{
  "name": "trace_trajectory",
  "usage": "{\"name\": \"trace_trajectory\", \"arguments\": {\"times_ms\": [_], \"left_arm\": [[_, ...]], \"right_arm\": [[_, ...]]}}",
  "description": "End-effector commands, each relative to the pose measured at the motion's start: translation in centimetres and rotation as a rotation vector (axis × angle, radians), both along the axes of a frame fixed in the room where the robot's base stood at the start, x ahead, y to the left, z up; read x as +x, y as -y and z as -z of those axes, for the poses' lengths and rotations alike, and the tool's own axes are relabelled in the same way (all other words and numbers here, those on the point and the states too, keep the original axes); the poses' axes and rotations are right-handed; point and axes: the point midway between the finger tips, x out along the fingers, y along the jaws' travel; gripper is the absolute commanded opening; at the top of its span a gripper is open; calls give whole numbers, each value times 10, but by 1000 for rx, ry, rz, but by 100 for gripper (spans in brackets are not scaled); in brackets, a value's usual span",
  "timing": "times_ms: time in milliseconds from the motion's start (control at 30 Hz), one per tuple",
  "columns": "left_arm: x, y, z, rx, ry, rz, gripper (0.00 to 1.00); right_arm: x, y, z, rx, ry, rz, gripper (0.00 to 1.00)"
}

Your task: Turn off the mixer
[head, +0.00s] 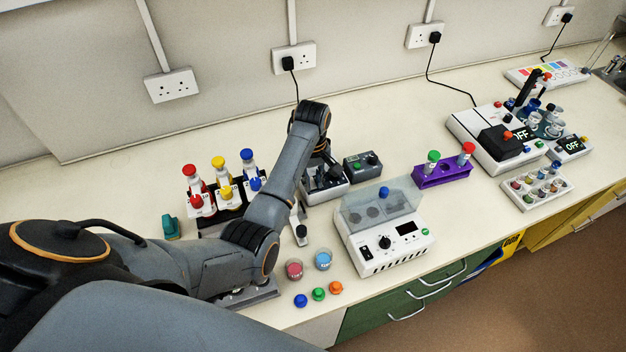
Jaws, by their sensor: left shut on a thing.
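My left arm comes in from the left and bends down over the bench. Its dark gripper (327,172) is at a small grey-white device (325,192), which looks like the mixer. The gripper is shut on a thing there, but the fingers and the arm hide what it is. A dark grey box (362,167) with a green button stands just right of that device. I cannot read any on or off sign on either of them. My right gripper is not in view.
A white machine with a clear lid (385,235) stands front right of the gripper. A purple rack (442,175) holds capped tubes. Red, yellow and blue bottles stand left of the arm. Loose caps lie near the front edge. Machines reading OFF stand at the right.

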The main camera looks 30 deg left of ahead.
Motion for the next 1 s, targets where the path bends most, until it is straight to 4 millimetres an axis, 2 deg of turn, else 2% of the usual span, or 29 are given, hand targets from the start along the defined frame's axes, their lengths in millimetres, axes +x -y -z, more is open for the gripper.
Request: {"name": "trace_trajectory", "arguments": {"times_ms": [400,767,800,900,1000], "left_arm": [[5,-6,-2,-168,-150,-1,0],[4,-6,-2,-179,-160,-1,0],[4,-6,-2,-179,-160,-1,27],[5,-6,-2,-179,-160,-1,43],[5,-6,-2,-178,-159,-1,43]], "right_arm": [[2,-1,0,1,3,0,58],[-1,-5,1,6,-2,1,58],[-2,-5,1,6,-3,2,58],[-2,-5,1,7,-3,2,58],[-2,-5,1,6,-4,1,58]]}}
